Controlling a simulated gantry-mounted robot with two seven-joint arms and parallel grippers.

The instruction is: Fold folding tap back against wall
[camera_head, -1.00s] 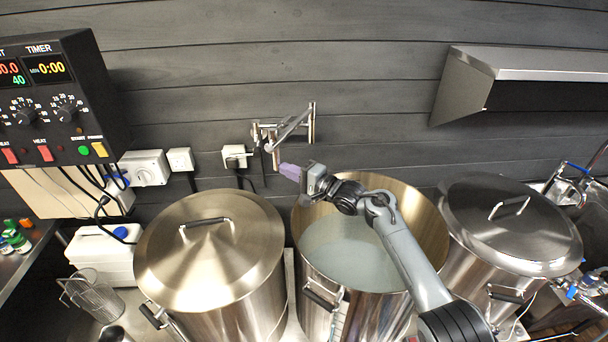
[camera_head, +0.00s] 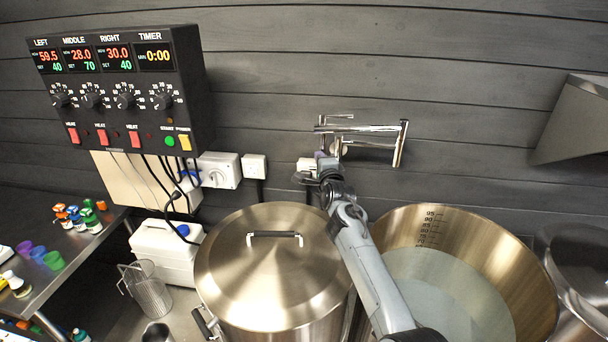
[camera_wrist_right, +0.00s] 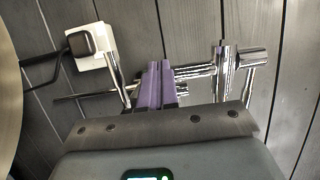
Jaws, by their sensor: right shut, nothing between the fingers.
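The chrome folding tap (camera_head: 372,129) is on the dark plank wall, above and behind the kettles. Its jointed arm runs to the right in the head view and ends in an upright spout (camera_head: 401,145). How far it stands off the wall is hard to tell. My right gripper (camera_head: 321,156) is at the tap's left end, low and close to the wall. In the right wrist view its purple fingers (camera_wrist_right: 157,82) are shut together and empty. The tap's chrome pipes (camera_wrist_right: 222,72) show behind and right of them; contact cannot be told. My left gripper is out of view.
A lidded kettle (camera_head: 262,270) stands below, left of my right arm. An open kettle (camera_head: 472,230) with liquid is on the right. A white socket with a black plug (camera_wrist_right: 90,45) is left of the fingers. A control box (camera_head: 120,90) hangs left; a hood (camera_head: 580,125) juts out right.

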